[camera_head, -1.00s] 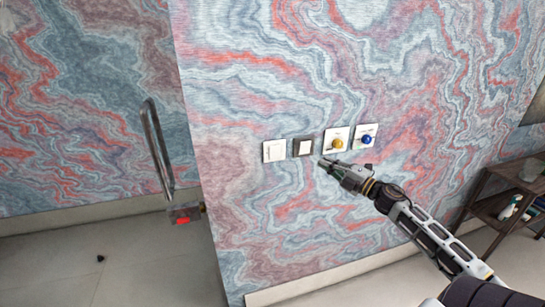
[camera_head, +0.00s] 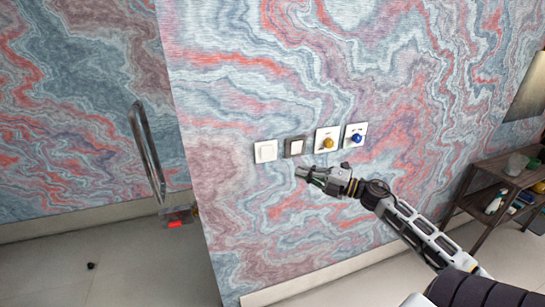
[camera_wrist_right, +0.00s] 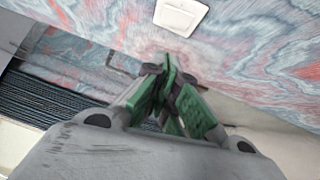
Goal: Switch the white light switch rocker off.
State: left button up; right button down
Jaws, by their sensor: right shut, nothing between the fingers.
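The white light switch (camera_head: 265,151) is the leftmost of a row of wall plates, with a white frame and white rocker. In the right wrist view the white switch (camera_wrist_right: 182,14) shows at the top edge, beyond the fingertips. I cannot tell which way its rocker is tilted. My right gripper (camera_head: 302,172) is shut and empty, below and to the right of the white switch, apart from it. In the wrist view its green-padded fingers (camera_wrist_right: 166,80) meet below the switch. My left gripper is not in view.
A dark-framed switch (camera_head: 295,146) sits just right of the white one, then plates with a yellow knob (camera_head: 328,143) and a blue knob (camera_head: 356,138). A curved metal bar (camera_head: 148,150) stands at the left. A shelf (camera_head: 500,180) stands at the right.

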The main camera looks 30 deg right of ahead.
aim_at(272, 154)
jog(key=shift+w+a, duration=0.1)
jog(key=shift+w+d+p+x, duration=0.25)
jog(key=shift+d+p+x, duration=0.15)
jog(key=shift+x, duration=1.7)
jog(key=shift+w+d+p+x, duration=0.2)
jog(key=shift+d+p+x, duration=0.2)
jog(key=shift+x, duration=1.65)
jog(key=shift+w+d+p+x, duration=0.25)
jog(key=shift+d+p+x, duration=0.15)
jog(key=shift+x, duration=1.7)
jog(key=shift+r, duration=0.15)
jog(key=shift+w+r, duration=0.1)
jog(key=shift+w, duration=0.2)
